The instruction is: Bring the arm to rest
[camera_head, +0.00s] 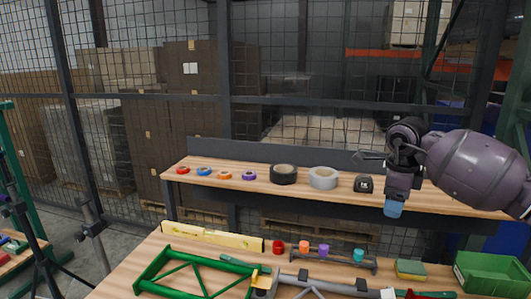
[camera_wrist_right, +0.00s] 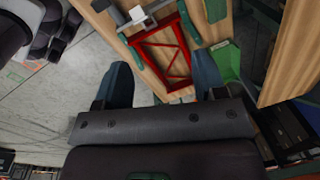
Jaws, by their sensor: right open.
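My right arm comes in from the right in the head view, bent above the back shelf's right end. My right gripper (camera_head: 394,207) hangs from it with blue fingertips, in front of the shelf edge and above the front bench. In the right wrist view my right gripper (camera_wrist_right: 162,82) shows two blue fingers spread wide with nothing between them. Beyond them lie a wooden bench top and a red frame (camera_wrist_right: 145,40). My left gripper is in neither view.
The back shelf (camera_head: 225,184) holds tape rolls (camera_head: 323,178) and small coloured rings. The front bench holds a green frame (camera_head: 205,274), a yellow level (camera_head: 212,237), a rack of coloured pieces, a sponge (camera_head: 410,269) and a green bin (camera_head: 492,274). A mesh fence stands behind.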

